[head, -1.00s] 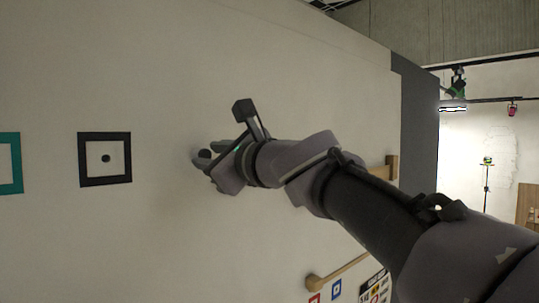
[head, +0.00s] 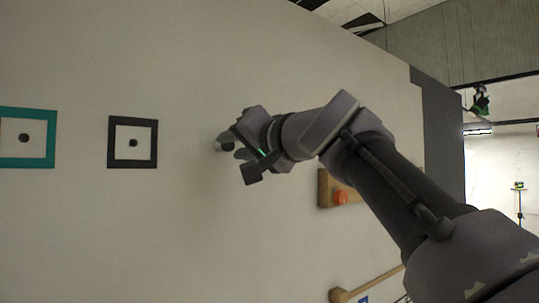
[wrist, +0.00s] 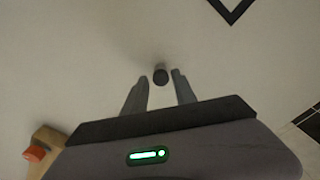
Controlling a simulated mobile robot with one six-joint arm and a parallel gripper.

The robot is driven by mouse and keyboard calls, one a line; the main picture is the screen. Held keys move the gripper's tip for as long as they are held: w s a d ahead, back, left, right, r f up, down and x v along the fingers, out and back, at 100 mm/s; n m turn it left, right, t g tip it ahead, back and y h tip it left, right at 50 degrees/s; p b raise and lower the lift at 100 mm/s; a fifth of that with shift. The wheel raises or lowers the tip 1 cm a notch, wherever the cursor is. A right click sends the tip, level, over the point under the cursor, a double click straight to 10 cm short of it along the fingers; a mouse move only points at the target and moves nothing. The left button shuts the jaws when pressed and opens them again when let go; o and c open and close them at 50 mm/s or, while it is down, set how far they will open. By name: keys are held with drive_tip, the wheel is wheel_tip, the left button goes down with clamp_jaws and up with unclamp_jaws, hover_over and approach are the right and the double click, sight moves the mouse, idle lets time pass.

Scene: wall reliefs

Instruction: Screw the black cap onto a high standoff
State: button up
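A small dark cylinder, apparently the black cap (wrist: 160,76), shows between the fingertips of my gripper (wrist: 160,78) in the wrist view. A paler shaft rises behind it toward the wall, likely a standoff (wrist: 160,66). Thin gaps seem to show on both sides of the cylinder, so the fingers look open around it. I cannot tell whether the cap is seated on the shaft. In the head view my gripper (head: 228,148) is close to the wall, right of the black square frame (head: 111,142); its fingers largely hide the cap there.
The black frame surrounds a dark round spot (head: 133,143); a teal frame (head: 52,140) with another spot (head: 23,138) is farther left. A wooden block (head: 325,188) with an orange knob (head: 341,197) and a wooden bar (head: 365,285) project from the wall. The wall between frame and gripper is bare.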

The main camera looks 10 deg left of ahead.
clamp_jaws()
drive_tip(key=m+p, duration=0.1)
drive_tip(key=m, duration=0.3)
drive_tip(key=shift+r+p, duration=0.2)
drive_tip(key=shift+p, duration=0.1)
drive_tip(key=shift+f+m, duration=0.2)
drive_tip(key=shift+m, duration=0.3)
drive_tip(key=m+p, duration=0.1)
drive_tip(key=m, duration=0.2)
drive_tip(key=shift+r, duration=0.2)
drive_tip(key=shift+m+p, duration=0.45)
drive_tip(key=shift+m, duration=0.45)
drive_tip(key=shift+f, duration=0.25)
drive_tip(key=m, duration=0.1)
drive_tip(key=m+p, duration=0.1)
drive_tip(key=shift+r+m, duration=0.25)
drive_tip(key=shift+m, duration=0.15)
drive_tip(key=shift+a+m+p, duration=0.1)
drive_tip(key=shift+m+p, duration=0.45)
drive_tip(key=shift+m, duration=0.45)
drive_tip(key=shift+f+m, duration=0.25)
drive_tip(key=shift+m, duration=0.15)
